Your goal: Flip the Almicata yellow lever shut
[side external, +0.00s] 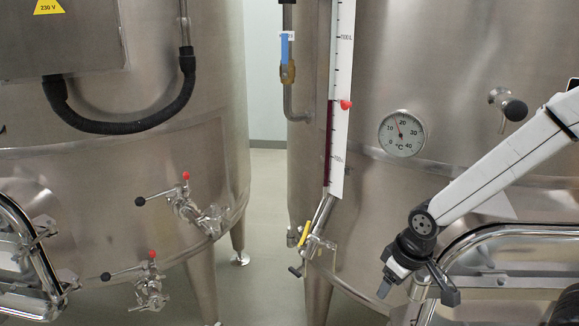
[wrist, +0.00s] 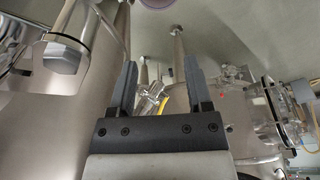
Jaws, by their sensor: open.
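The yellow lever (side external: 304,234) sits on a small valve at the foot of the sight gauge on the right vat and stands tilted, close to upright, in the side view. In the wrist view the yellow lever (wrist: 164,105) shows between my fingers, beyond them and partly hidden by the gripper body. My gripper (side external: 386,284) is to the right of the lever and a little lower in the side view, apart from it. The wrist view shows my gripper (wrist: 163,70) with its two fingers spread and nothing held.
The gauge scale (side external: 341,90) rises above the valve. The left vat (side external: 150,165) carries valves with black-and-red-knobbed handles. Floor shows between the vats.

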